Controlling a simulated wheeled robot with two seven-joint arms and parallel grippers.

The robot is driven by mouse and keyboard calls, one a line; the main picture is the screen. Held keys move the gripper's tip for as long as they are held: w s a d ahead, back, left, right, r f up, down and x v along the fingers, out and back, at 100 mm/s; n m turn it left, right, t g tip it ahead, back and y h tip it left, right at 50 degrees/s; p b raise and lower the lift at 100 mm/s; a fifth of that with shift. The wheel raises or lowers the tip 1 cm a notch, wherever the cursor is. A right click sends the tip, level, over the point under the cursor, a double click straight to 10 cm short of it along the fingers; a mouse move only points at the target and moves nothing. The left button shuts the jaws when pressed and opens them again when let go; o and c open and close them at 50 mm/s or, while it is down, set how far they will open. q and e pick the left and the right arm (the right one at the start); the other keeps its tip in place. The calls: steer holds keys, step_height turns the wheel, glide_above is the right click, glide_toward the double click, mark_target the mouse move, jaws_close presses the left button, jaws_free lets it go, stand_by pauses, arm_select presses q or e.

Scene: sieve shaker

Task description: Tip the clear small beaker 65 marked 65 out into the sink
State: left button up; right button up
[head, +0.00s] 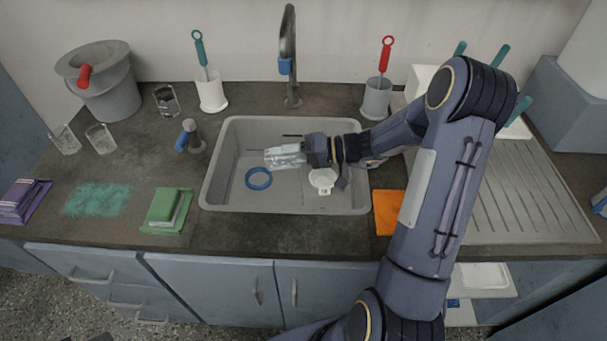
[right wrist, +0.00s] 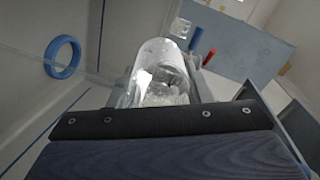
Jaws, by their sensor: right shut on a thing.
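The clear small beaker (head: 285,157) lies on its side in the air over the sink (head: 240,207), its far end pointing left in the head view. My right gripper (head: 312,153) is shut on it. In the right wrist view the beaker (right wrist: 158,75) shows beyond the dark gripper edge, its glass bright with reflections. The mark 65 cannot be read, and I cannot tell whether anything is inside. My left gripper is not in view.
A blue ring (head: 258,178) and a white piece (head: 322,180) lie in the sink. The tap (head: 289,60) stands behind it. Other glass beakers (head: 100,138) stand at left near a grey bucket (head: 105,90). An orange cloth (head: 387,212) lies right of the sink.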

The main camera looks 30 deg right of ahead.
steer(key=shift+d, duration=0.1)
steer(key=shift+r+b, duration=0.1)
steer(key=shift+b, duration=0.35)
steer(key=shift+s+d+r+t+y+b, duration=0.15)
steer(key=shift+r+t+y+b, duration=0.55)
steer(key=shift+b, duration=0.55)
